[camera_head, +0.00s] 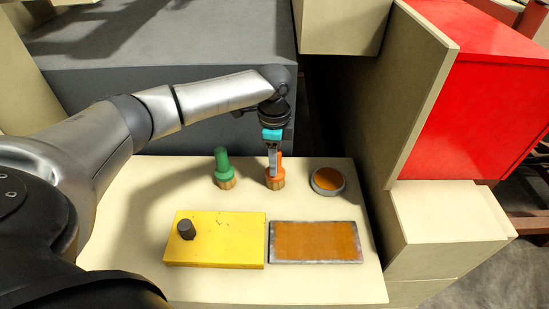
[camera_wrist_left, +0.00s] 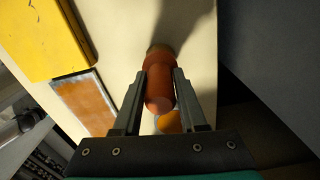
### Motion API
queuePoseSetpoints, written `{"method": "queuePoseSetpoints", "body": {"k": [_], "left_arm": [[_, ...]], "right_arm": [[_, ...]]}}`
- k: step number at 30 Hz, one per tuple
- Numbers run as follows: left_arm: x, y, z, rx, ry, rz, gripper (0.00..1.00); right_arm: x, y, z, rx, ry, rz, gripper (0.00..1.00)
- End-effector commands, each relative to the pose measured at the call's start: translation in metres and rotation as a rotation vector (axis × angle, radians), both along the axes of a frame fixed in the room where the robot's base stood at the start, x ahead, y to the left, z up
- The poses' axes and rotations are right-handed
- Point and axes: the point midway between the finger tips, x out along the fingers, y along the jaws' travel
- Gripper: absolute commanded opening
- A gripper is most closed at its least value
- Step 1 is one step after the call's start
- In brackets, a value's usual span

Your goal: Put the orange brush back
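The orange brush (camera_head: 275,183) stands upright on the pale tabletop, bristles down. My left gripper (camera_head: 274,160) points down from above it, with its fingers on either side of the handle. In the left wrist view the orange handle (camera_wrist_left: 159,92) lies between the two fingers (camera_wrist_left: 160,82). The fingertips look to be against its sides, so the gripper appears shut on it. The bristles seem to be at the tabletop; I cannot tell whether there is a small gap. My right gripper is not in view.
A green brush (camera_head: 224,170) stands just left. A round orange-filled dish (camera_head: 328,181) is to the right. In front are a yellow block (camera_head: 225,250) with a dark knob (camera_head: 186,230) and a grey-rimmed orange tray (camera_head: 315,242). A pale panel (camera_head: 420,95) rises at the right.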

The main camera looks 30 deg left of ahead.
Motion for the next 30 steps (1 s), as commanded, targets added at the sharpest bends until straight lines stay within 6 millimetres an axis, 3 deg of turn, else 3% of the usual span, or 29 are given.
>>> {"method": "queuePoseSetpoints", "body": {"k": [1, 6, 17, 30], "left_arm": [[0.000, 0.000, 0.000, 0.000, 0.000, 0.000, 0.48], [0.000, 0.000, 0.001, -0.001, 0.000, 0.000, 0.67], [0.001, 0.000, 0.009, -0.001, -0.003, 0.001, 0.67], [0.001, 0.000, 0.096, -0.002, -0.005, 0.002, 0.67]], "right_arm": [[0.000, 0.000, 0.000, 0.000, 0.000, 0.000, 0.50], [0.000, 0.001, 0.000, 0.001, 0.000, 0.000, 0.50], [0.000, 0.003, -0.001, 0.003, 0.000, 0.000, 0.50], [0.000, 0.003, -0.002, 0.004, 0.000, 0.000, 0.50]]}}
